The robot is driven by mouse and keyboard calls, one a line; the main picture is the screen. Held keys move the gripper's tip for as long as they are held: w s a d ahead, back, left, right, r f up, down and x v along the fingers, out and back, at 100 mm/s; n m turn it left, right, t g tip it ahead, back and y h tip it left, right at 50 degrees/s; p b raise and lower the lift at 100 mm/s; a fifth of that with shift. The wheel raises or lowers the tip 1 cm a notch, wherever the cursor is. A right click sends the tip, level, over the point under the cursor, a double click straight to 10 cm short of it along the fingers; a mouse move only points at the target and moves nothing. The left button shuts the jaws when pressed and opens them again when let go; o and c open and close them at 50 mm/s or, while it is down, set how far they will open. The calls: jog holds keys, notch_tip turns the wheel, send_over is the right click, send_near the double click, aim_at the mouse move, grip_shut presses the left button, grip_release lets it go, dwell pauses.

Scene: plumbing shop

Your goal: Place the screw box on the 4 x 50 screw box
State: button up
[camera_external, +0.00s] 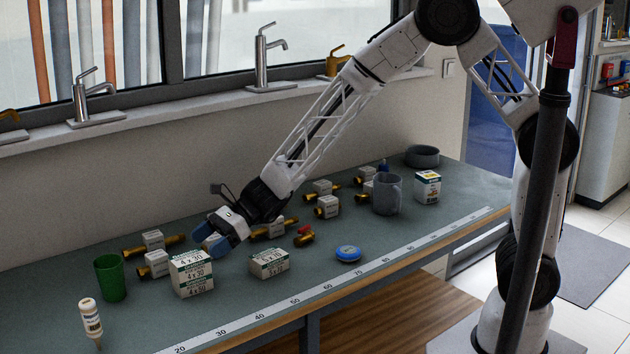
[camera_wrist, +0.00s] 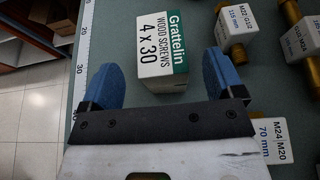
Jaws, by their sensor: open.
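A white and green screw box marked 4 x 30 (camera_external: 191,265) sits on top of another screw box (camera_external: 193,288) whose label looks like 4 x 50, on the bench's left half. The wrist view shows the 4 x 30 box (camera_wrist: 161,55) from above, with the lower box hidden. My gripper (camera_external: 208,240) is open, with blue fingertips, just behind and above the stack. In the wrist view my gripper (camera_wrist: 160,75) has one finger to each side of the box, with gaps on both sides. It holds nothing.
Another screw box (camera_external: 268,263) stands to the right. Brass fittings with white labels lie around my gripper, one close by (camera_external: 154,264). The bench front (camera_external: 240,310) is clear beside a ruler strip.

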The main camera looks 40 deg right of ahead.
jog(key=v, duration=0.6)
jog(key=shift+d, duration=0.35)
jog(key=shift+d+r, duration=0.1)
jog(key=shift+r, duration=0.1)
dwell(0.4)
jog(key=s+d+r+n+h, duration=0.2)
jog(key=s+d+r+n, duration=0.1)
jog(key=d, duration=0.5)
jog(key=s+d+r+n+h, duration=0.15)
jog(key=d+r+n, duration=0.25)
jog(key=d, duration=0.4)
jog(key=s+d+r+n+h, duration=0.1)
jog(key=s+d+r+n, duration=0.25)
jog(key=d, duration=0.45)
jog(key=s+d+r+n+t+h, duration=0.1)
jog(key=s+d+n+h, duration=0.1)
jog(key=s+d, duration=0.3)
jog(key=s+d+r+n+h, duration=0.1)
jog(key=s+d+n+h, duration=0.2)
jog(key=d, duration=0.9)
jog(key=s+d+r+n+t+h, duration=0.1)
jog(key=s+d+n+h, duration=0.1)
jog(key=s+d+h, duration=0.2)
jog(key=s+d, duration=0.3)
jog(key=d, duration=0.2)
jog(key=shift+s+t, duration=0.25)
jog(key=shift+t, duration=0.05)
